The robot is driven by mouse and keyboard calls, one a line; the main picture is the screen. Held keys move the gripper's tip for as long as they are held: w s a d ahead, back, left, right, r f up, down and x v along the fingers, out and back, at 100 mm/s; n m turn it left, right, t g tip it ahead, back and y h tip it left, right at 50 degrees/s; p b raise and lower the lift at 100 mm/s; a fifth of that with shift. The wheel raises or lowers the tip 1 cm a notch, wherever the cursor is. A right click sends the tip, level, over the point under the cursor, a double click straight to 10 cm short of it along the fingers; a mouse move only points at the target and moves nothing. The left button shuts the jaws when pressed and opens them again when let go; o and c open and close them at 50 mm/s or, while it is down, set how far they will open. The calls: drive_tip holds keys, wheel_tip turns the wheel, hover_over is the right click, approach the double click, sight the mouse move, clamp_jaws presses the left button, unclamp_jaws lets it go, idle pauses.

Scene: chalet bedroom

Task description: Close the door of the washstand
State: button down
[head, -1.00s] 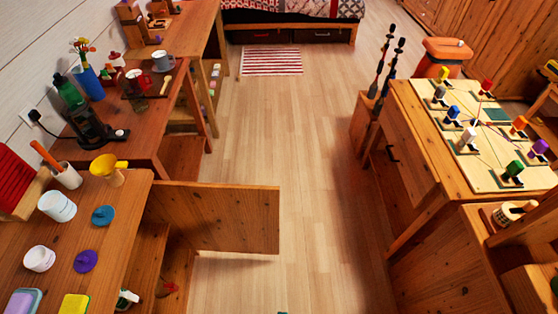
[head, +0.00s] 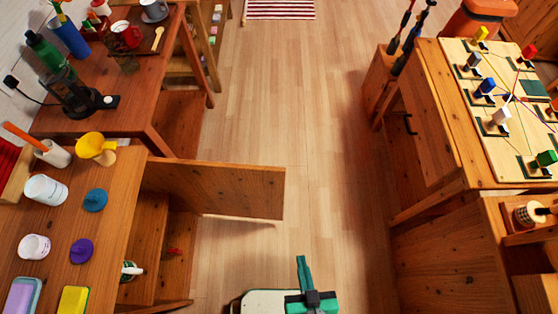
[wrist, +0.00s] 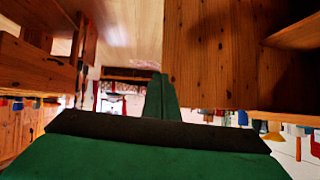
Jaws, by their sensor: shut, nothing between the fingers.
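The washstand (head: 118,225) is the wooden cabinet at the lower left in the head view. Its door (head: 225,190) stands wide open, sticking out to the right over the floor, and the inside shows below it. My gripper (head: 303,268) is at the bottom middle, with thin green fingers shut and empty. It is nearer than the door and a little right of its free edge, apparently apart from it. In the wrist view, which looks upside down, the shut green fingers (wrist: 162,97) point just beside the edge of a large wooden panel, apparently the door (wrist: 215,55).
Bare floor (head: 285,120) runs between the two sides.

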drive_tip(key=w+d+f+g, duration=0.1)
drive_tip(key=d+f+g, duration=0.1)
drive_tip(key=d+f, duration=0.35)
drive_tip(key=w+d+f+g, duration=0.2)
drive_tip(key=d+f+g, duration=0.1)
drive_tip(key=d, duration=0.5)
drive_tip(key=w+d+r+g+h, duration=0.15)
drive_tip(key=w+d, duration=0.25)
drive_tip(key=w, duration=0.4)
drive_tip(key=w+d+g, duration=0.2)
drive_tip(key=w+d, duration=0.2)
drive_tip(key=w, duration=0.3)
drive_tip(key=w+a+r+m+g, duration=0.1)
drive_tip(key=w+a+r, duration=0.1)
drive_tip(key=w, duration=0.3)
drive_tip(key=w+a+r, duration=0.2)
drive_tip(key=w, duration=0.2)
drive_tip(key=w+a+r+g, duration=0.2)
drive_tip(key=w+a+r, duration=0.25)
drive_tip(key=a, duration=0.35)
drive_tip(key=w+a+r+g, duration=0.1)
drive_tip(key=w+a+r, duration=0.2)
drive_tip(key=a+r, duration=0.35)
drive_tip(key=w+a+r+g, duration=0.2)
drive_tip(key=w+a+r, duration=0.15)
drive_tip(key=a, duration=0.55)
drive_tip(key=s+f, duration=0.6)
drive_tip(key=f, duration=0.4)
drive_tip(key=shift+s+a, duration=0.2)
drive_tip(key=shift+a, duration=0.05)
